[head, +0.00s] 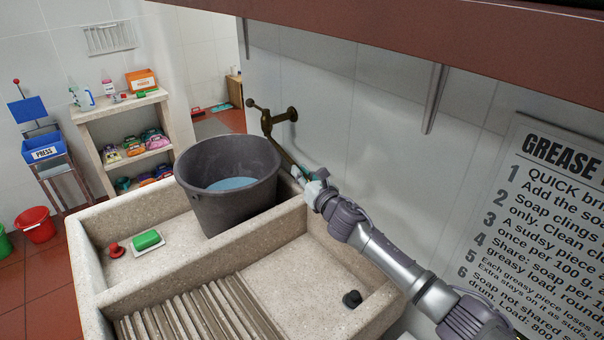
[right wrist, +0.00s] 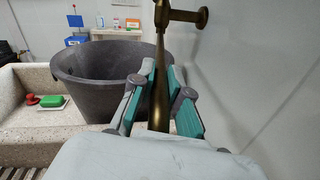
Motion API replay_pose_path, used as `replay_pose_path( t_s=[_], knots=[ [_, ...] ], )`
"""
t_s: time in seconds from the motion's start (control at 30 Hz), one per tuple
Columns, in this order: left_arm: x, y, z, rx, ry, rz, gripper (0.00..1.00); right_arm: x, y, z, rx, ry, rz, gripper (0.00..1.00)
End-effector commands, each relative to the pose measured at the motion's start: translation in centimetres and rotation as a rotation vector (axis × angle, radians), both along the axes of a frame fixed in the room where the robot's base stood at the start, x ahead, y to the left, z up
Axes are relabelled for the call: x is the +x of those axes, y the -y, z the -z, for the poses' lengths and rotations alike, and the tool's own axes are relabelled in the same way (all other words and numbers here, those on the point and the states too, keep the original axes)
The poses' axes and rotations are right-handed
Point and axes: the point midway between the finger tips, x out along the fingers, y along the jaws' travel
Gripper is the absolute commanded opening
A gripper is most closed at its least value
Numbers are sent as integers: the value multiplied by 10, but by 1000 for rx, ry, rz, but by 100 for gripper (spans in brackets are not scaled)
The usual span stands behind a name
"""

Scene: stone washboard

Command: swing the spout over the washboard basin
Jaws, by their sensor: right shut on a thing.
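The brass tap (head: 268,120) is fixed to the wall behind the stone sink, and its spout (head: 283,155) slants down to the right, close to the wall. My right gripper (head: 305,174) is shut on the spout near its lower end, which the gripper hides. In the right wrist view the spout (right wrist: 160,85) runs between the teal finger pads (right wrist: 165,105). The washboard basin (head: 285,275) is the near compartment, with a ridged slope at its left and a black plug at its right. The gripper is by the basin's back wall corner. My left gripper is not in view.
A dark bucket (head: 228,196) of bluish water stands in the other compartment, left of the spout. A stone divider (head: 210,262) separates the compartments. Green soap (head: 146,239) and a red plug (head: 116,250) lie at the left. A shelf bracket (head: 433,98) hangs above my arm.

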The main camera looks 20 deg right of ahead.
Motion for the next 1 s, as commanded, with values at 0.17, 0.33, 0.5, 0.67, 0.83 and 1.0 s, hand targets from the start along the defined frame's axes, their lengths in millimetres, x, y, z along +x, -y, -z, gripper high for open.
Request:
replay_pose_path(
  t_s=[0.17,0.33,0.5,0.67,0.83,1.0],
  knots=[
    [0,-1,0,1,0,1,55,0,1,1,0,-1,2,0],
    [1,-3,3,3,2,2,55,0,-8,3,1,-2,23,0],
    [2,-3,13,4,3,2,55,-3,-37,5,6,-3,130,0],
    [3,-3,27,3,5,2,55,-1,-66,6,5,-3,262,0],
    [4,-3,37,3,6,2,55,1,-85,5,2,-3,357,0],
    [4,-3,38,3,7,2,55,1,-90,2,0,-3,388,0]
  ],
)
